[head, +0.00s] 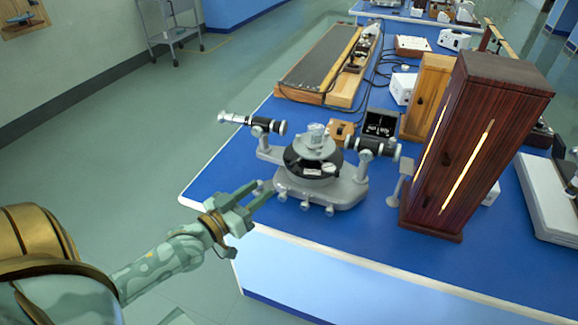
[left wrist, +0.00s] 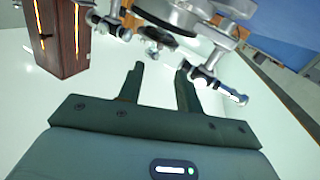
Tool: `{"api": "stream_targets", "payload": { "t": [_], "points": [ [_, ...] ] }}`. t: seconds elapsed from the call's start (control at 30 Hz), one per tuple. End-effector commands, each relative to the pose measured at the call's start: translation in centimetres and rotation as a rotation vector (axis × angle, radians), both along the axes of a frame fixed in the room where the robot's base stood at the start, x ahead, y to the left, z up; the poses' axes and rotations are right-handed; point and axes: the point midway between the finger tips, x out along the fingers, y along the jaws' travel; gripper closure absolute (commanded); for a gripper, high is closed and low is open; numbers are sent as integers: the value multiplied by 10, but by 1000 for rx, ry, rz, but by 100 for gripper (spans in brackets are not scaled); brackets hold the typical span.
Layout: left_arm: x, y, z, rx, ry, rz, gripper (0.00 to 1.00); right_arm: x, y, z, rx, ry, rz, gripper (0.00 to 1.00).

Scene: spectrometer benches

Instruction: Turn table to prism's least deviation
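The spectrometer (head: 312,172) stands near the corner of the blue bench, with a grey base and a round black table (head: 312,160) in its middle. A clear glass prism (head: 316,134) sits on top of that table. One black and silver tube (head: 252,123) points left, another (head: 373,146) points right. My left gripper (head: 258,191) is open and empty at the bench edge, just left of the spectrometer's base. In the left wrist view its two fingers (left wrist: 158,72) are apart, with the spectrometer (left wrist: 172,14) beyond them. My right gripper is not in view.
A tall dark wooden lamp housing (head: 475,150) with glowing slits stands right of the spectrometer. A small wooden block (head: 341,132) and an open black case (head: 381,123) lie behind it. A long wooden board (head: 322,65) lies farther back. The bench's front left is clear.

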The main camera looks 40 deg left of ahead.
Motion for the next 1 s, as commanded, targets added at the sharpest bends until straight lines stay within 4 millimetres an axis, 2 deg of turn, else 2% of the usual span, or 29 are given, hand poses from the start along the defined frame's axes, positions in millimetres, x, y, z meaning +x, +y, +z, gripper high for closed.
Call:
{"api": "stream_targets", "payload": {
  "t": [0.1,0.3,0.5,0.63,0.9,0.93,1.0],
  "points": [
    [33,-3,-1,-3,-5,1,65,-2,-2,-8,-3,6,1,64],
    [81,-9,-3,0,0,1,65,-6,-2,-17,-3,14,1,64],
    [112,-13,-2,1,2,0,65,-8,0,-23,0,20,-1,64],
    [121,-14,-2,3,3,0,65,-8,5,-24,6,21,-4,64],
    [122,-14,-1,3,3,0,65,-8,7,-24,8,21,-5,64],
    [122,-14,-1,3,3,0,68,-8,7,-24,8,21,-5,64],
    [122,-14,-1,2,3,0,87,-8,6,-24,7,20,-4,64]
  ]
}}
